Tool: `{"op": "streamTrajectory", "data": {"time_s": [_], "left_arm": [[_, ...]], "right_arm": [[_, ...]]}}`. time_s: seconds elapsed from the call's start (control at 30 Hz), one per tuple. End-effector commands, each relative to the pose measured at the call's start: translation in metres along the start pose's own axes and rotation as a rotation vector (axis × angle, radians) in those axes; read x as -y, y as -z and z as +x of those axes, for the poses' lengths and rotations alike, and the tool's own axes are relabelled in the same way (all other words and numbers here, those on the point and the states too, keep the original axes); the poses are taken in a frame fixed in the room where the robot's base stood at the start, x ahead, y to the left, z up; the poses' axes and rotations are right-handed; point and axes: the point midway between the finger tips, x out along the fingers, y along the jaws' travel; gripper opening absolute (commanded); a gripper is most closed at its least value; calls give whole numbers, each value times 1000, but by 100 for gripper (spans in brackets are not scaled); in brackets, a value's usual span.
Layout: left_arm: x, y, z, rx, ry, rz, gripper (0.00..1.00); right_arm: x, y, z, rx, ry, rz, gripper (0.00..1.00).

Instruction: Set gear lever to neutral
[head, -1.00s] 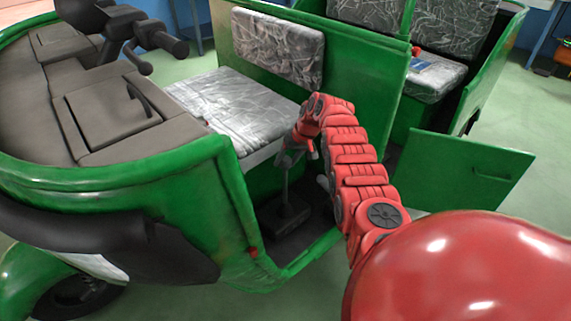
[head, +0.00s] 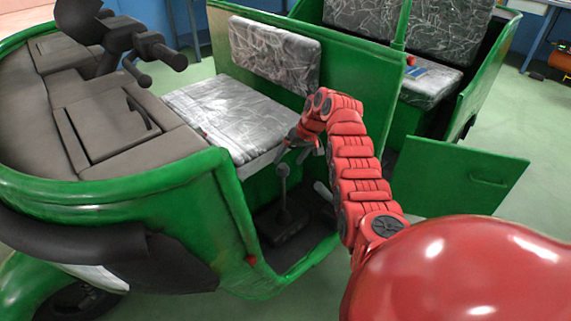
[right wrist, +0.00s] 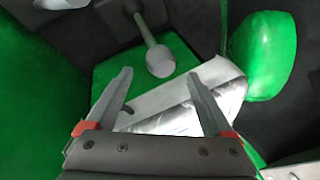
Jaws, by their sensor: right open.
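The gear lever (head: 284,193) is a thin grey stick with a rounded knob, rising from a dark base on the rickshaw's floor in front of the driver's seat. In the right wrist view its grey knob (right wrist: 160,61) is just beyond the fingertips, about midway between them, with the rod running up and away. My right gripper (head: 287,151) is above the lever's knob in the head view, near the seat edge. In the right wrist view the gripper (right wrist: 159,76) is open and holds nothing. My left gripper is out of view.
The silver seat (head: 230,112) lies just behind my right gripper. A green side panel (head: 462,178) stands open at right. A second grey handle (head: 322,190) is right of the lever. The handlebar (head: 158,48) is farther left.

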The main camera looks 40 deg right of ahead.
Motion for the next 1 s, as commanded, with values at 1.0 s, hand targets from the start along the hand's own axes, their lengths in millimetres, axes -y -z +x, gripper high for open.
{"op": "streamTrajectory", "data": {"time_s": [1.0], "left_arm": [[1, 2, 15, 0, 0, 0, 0]], "right_arm": [[-1, -1, -119, 4, -1, 1, 87]]}}
